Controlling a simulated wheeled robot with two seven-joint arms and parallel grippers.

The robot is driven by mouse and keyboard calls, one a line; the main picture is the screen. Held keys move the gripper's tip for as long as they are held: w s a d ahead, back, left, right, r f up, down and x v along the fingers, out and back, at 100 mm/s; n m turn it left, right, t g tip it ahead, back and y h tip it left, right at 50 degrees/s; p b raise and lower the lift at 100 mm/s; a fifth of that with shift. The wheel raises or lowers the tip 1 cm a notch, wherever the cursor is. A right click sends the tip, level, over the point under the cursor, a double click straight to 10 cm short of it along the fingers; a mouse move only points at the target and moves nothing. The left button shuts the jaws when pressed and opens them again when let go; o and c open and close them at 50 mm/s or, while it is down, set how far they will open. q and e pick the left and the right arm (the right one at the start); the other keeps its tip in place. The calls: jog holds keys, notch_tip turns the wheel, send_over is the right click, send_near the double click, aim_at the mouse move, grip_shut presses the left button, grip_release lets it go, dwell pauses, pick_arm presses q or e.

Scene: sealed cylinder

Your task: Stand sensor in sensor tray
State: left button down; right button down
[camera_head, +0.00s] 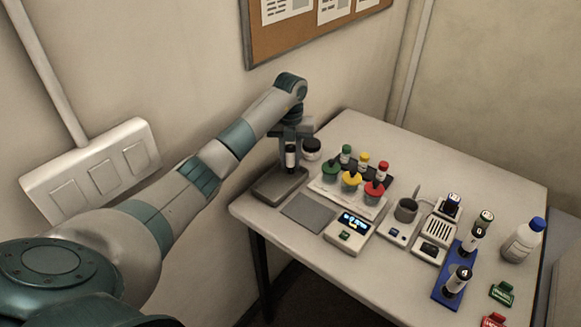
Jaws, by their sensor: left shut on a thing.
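My left gripper (291,140) is at the back left of the table, pointing down and shut on a small dark cylinder with a pale band, which looks like the sensor (291,157). The sensor is upright, below the fingers. Under it is a shallow grey-brown tray (272,190), which looks like the sensor tray. The sensor's lower end is over or in this tray; I cannot tell whether it touches the bottom. The fingertips are small and partly hidden by the wrist. My right gripper is not in view.
A dark-lidded jar (311,150) stands right behind the sensor. Green, yellow and red topped containers (351,181) stand to the right. A grey mat (307,212) and a scale (349,232) lie in front. A blue rack (447,287) and a white bottle (522,241) are farther right.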

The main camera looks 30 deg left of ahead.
pick_arm(q)
jog(key=shift+f+b, duration=0.3)
jog(key=shift+f, duration=0.6)
jog(key=shift+r, duration=0.1)
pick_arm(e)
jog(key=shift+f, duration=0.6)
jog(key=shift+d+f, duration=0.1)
pick_arm(q)
jog(key=c, duration=1.7)
grip_release()
jog(key=shift+f, duration=0.2)
jog(key=shift+c, duration=0.2)
jog(key=shift+r, duration=0.1)
